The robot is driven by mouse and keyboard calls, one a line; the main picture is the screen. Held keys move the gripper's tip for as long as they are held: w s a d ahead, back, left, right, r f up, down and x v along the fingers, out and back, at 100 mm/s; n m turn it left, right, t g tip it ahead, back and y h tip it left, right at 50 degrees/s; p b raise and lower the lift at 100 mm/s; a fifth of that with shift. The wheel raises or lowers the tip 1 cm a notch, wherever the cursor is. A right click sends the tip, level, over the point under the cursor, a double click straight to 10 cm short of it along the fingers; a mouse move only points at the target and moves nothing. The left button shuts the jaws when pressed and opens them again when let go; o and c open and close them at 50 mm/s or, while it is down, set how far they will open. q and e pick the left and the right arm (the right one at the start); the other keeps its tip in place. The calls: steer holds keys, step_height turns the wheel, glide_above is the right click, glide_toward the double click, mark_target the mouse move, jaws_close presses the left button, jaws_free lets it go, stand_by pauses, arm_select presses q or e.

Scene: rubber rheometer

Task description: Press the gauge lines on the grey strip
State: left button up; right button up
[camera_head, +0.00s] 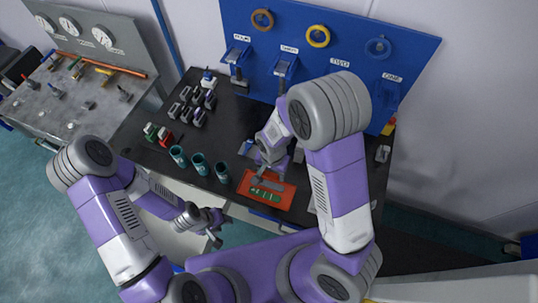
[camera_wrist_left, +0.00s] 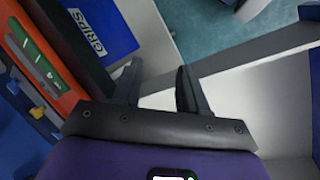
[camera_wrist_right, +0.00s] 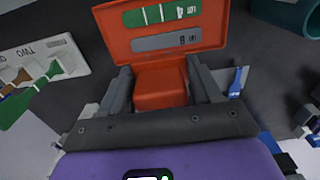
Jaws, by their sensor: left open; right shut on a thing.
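An orange tray (camera_head: 285,203) lies near the front of the black table. A grey strip (camera_wrist_right: 165,41) lies on it, on the side nearer my right gripper. A green strip (camera_wrist_right: 160,13) with white lines lies beside it. My right gripper (camera_wrist_right: 160,92) is shut on an orange block (camera_wrist_right: 161,88) at the tray's edge; I cannot tell whether the block touches the tray. I see no white lines across the grey strip like those on the green one. My left gripper (camera_head: 215,232) is open and empty, in front of the table's edge (camera_wrist_left: 155,98).
Several teal cups (camera_head: 199,163) stand left of the tray. Small dark and coloured items (camera_head: 193,103) stand behind them. A blue pegboard (camera_head: 330,50) with rings rises at the back. A grey bench (camera_head: 70,100) with gauges is at the far left.

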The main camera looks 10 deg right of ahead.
arm_select(q)
steer(key=shift+s, duration=0.35)
arm_select(e)
steer(key=shift+s, duration=0.3)
arm_select(q)
steer(key=shift+f, duration=0.1)
arm_select(e)
steer(key=shift+f, duration=0.1)
steer(key=shift+w+f+b, duration=0.1)
steer(key=shift+f+b, duration=0.1)
steer(key=shift+b, duration=0.1)
arm_select(q)
steer(key=shift+w+f+b, duration=0.15)
steer(key=shift+f+b, duration=2.1)
steer(key=shift+f, duration=0.2)
arm_select(e)
glide_above(272, 186)
steer(key=shift+w+f, duration=0.15)
steer(key=shift+f, duration=2.6)
arm_select(q)
steer(key=shift+f+b, duration=0.4)
steer(key=shift+b, duration=0.05)
arm_select(e)
steer(key=shift+f, duration=0.55)
step_height(272, 186, up, 7)
steer(key=p, duration=0.6)
steer(key=shift+r, duration=0.1)
arm_select(q)
step_height(272, 186, up, 6)
